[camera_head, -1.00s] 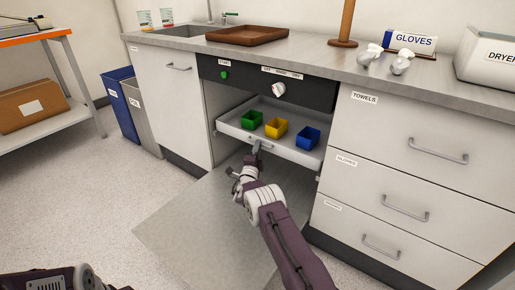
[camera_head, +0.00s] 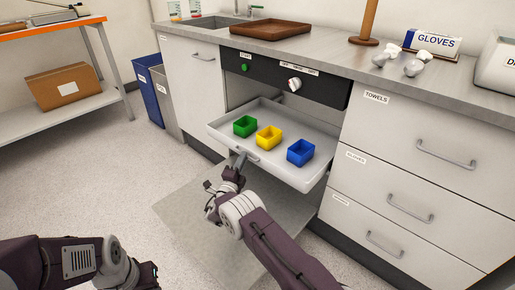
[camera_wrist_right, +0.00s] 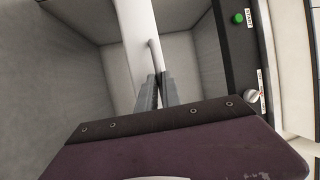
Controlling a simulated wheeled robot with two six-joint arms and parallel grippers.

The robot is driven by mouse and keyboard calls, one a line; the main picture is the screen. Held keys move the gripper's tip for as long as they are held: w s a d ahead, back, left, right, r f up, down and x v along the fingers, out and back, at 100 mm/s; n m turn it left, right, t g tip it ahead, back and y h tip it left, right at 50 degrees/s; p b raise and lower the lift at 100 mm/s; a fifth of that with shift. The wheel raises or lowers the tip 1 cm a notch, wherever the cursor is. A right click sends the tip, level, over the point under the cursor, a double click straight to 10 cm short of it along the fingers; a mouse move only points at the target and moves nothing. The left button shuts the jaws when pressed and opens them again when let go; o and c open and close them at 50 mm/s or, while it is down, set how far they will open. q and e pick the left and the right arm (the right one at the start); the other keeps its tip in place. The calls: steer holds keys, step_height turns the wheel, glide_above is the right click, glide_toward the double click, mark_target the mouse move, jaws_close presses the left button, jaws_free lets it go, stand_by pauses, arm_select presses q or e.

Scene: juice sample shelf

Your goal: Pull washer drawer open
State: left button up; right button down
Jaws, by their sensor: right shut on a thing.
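The washer drawer (camera_head: 285,178) is a white tray pulled out from under the black control panel. It holds a green cup (camera_head: 244,126), a yellow cup (camera_head: 268,138) and a blue cup (camera_head: 300,152), all upright. My right gripper (camera_head: 240,156) is shut on the drawer's front handle. In the right wrist view its two fingers (camera_wrist_right: 158,78) close around the lower end of the handle (camera_wrist_right: 152,52). My left forearm shows at the bottom left, with its gripper out of the picture.
The grey washer door (camera_head: 190,215) lies folded down below the drawer. A cabinet with several drawers (camera_head: 410,165) stands to the right. Blue (camera_head: 147,95) and grey (camera_head: 165,100) bins stand to the left. Open floor lies in front.

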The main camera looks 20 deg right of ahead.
steer(key=s+a, duration=0.6)
steer(key=a, duration=0.5)
steer(key=shift+s, duration=0.3)
steer(key=shift+a, duration=0.1)
steer(key=c, duration=1.5)
jaws_free()
steer(key=p+v, duration=0.3)
steer(key=v, duration=0.6)
steer(key=shift+f+p, duration=0.1)
steer(key=shift+p, duration=0.2)
